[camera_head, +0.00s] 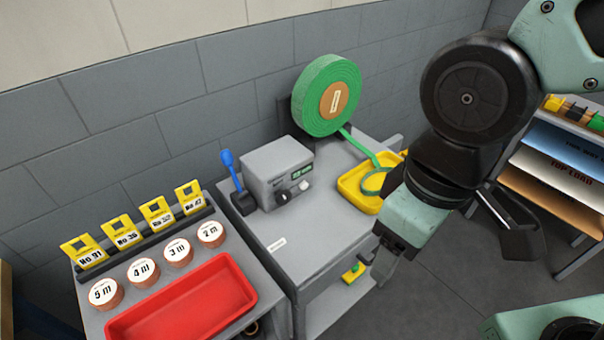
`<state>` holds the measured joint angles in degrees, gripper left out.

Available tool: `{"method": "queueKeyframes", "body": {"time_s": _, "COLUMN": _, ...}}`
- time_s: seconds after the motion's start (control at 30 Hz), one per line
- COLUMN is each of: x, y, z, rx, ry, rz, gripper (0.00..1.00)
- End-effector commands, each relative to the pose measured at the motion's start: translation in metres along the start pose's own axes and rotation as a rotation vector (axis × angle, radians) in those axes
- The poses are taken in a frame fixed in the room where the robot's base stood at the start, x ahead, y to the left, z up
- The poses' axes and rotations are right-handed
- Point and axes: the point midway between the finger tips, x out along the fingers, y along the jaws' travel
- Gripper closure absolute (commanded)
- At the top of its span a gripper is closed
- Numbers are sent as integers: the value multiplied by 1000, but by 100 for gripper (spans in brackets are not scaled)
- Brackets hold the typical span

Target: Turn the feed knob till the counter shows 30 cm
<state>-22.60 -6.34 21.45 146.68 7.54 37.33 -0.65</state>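The feeder box (278,170) is a grey unit on the grey table. Its front carries a small green-lit counter display (301,171), whose digits are too small to read. Below it are a dark knob (282,196) and a pale knob (304,185); I cannot tell which is the feed knob. A green webbing roll (325,92) stands behind, and its strip runs down into a yellow tray (352,185). My gripper (381,270) hangs in front of the table's right side, apart from the box and knobs. Its fingers are seen edge-on, so their opening is unclear.
A blue-handled tool (229,165) stands left of the box. Further left are a red tray (183,303), several round labelled pieces (143,272) and yellow number tags (125,232). A shelf rack (560,150) stands at right. The table front before the box is mostly clear.

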Motion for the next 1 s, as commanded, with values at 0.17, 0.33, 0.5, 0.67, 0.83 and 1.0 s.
{"method": "queueKeyframes", "body": {"time_s": 0.17, "x": 17, "y": 5, "z": -22, "rx": -34, "ry": 46, "rz": -13, "gripper": 35}}
{"method": "queueKeyframes", "body": {"time_s": 0.33, "x": 58, "y": 15, "z": -70, "rx": -119, "ry": 182, "rz": -44, "gripper": 35}}
{"method": "queueKeyframes", "body": {"time_s": 0.5, "x": 100, "y": 23, "z": -114, "rx": -195, "ry": 355, "rz": -70, "gripper": 35}}
{"method": "queueKeyframes", "body": {"time_s": 0.67, "x": 134, "y": 28, "z": -143, "rx": -233, "ry": 530, "rz": -81, "gripper": 35}}
{"method": "queueKeyframes", "body": {"time_s": 0.83, "x": 162, "y": 34, "z": -163, "rx": -230, "ry": 723, "rz": -63, "gripper": 35}}
{"method": "queueKeyframes", "body": {"time_s": 1.0, "x": 181, "y": 45, "z": -169, "rx": -178, "ry": 908, "rz": -3, "gripper": 35}}
